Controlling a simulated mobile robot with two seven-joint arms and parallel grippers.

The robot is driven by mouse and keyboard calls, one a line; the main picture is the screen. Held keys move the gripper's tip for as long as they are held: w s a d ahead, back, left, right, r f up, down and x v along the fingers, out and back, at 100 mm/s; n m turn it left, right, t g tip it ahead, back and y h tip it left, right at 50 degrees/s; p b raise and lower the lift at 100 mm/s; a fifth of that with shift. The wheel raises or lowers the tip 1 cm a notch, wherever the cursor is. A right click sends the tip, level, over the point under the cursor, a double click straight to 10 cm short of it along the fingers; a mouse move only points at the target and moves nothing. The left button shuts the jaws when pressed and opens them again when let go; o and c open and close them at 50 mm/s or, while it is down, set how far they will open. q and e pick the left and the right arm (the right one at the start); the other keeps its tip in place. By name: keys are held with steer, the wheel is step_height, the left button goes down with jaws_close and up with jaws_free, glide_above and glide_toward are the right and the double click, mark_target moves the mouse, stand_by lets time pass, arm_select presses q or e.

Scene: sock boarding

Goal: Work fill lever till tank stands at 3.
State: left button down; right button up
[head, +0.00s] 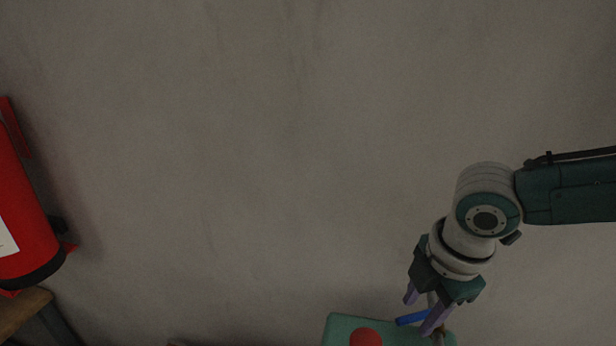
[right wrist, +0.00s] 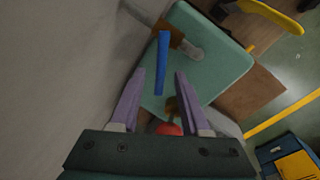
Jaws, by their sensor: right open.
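A pale green panel (head: 340,326) shows at the bottom edge of the head view, partly cut off, and fills the middle of the right wrist view (right wrist: 225,65). It carries a red round part (head: 366,337) and a blue bar (head: 411,318). The red part also shows low between my fingers in the right wrist view (right wrist: 168,129). My right gripper (head: 418,317) is open, its purple fingers pointing down at the panel. In the right wrist view the blue bar (right wrist: 163,60) lies in line with the finger gap; contact cannot be told. No readable tank level shows. My left gripper is out of view.
A red fire extinguisher (head: 24,205) is at the left, above a wooden surface (head: 22,308). A bare grey wall (head: 270,150) fills the background. In the right wrist view, a yellow piece (right wrist: 275,15) and a blue-and-yellow object (right wrist: 290,160) lie beyond the panel.

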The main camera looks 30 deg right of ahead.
step_height(320, 180, up, 10)
steer(key=s+b, duration=0.1)
steer(key=shift+s+a, duration=0.3)
steer(key=shift+s, duration=0.1)
steer(key=shift+f, duration=0.15)
stand_by(6.9)
